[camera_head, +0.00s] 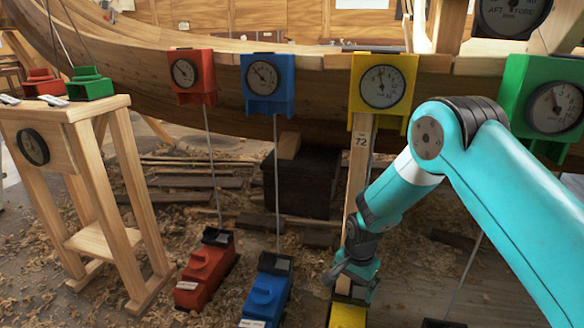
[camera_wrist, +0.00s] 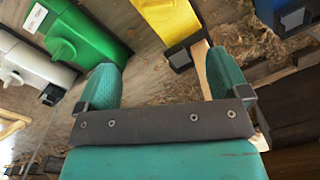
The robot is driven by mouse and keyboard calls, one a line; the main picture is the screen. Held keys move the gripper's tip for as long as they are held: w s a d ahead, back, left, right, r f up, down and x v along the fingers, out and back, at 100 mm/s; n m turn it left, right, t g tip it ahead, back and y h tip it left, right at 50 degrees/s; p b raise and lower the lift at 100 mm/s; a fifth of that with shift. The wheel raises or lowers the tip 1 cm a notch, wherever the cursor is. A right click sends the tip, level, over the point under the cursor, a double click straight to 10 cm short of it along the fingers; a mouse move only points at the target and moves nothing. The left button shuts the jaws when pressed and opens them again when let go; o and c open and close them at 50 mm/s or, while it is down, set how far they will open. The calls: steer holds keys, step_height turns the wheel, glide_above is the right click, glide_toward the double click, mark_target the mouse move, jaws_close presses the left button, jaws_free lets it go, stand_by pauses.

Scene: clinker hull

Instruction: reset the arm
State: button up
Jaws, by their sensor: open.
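My arm reaches in from the right in the head view, and my gripper (camera_head: 352,277) points down just above the yellow block (camera_head: 347,315) on the floor. In the wrist view my gripper (camera_wrist: 164,76) is open, its two teal fingers wide apart with nothing held between them. The yellow block also shows there beyond the fingers (camera_wrist: 172,20). A pale wooden strip (camera_wrist: 204,66) runs from it close to the right finger; I cannot tell whether they touch. In the head view a wooden strip marked 72 (camera_head: 358,160) stands upright under the yellow gauge (camera_head: 382,86).
Red (camera_head: 205,270) and blue (camera_head: 266,292) floor blocks stand left of my gripper. Red (camera_head: 193,75), blue (camera_head: 267,80) and green (camera_head: 550,105) gauges hang along the hull (camera_head: 130,75). A wooden stand (camera_head: 140,200) is at the left. Thin lines run down from the gauges.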

steer(key=s+a+r+n+y, duration=0.15)
steer(key=s+r+n, duration=0.35)
steer(key=r, duration=0.7)
steer(key=s+a+r+n+y, duration=0.1)
steer(key=s+a+r+n, duration=0.15)
steer(key=s+r, duration=0.65)
steer(key=s+r+n+y, duration=0.1)
steer(key=s+r+n, duration=0.85)
steer(key=s, duration=0.65)
step_height(320, 180, up, 39)
steer(key=m+p, duration=0.1)
steer(key=p, duration=3.7)
steer(key=shift+d+p, duration=0.4)
steer(key=shift+r, duration=0.1)
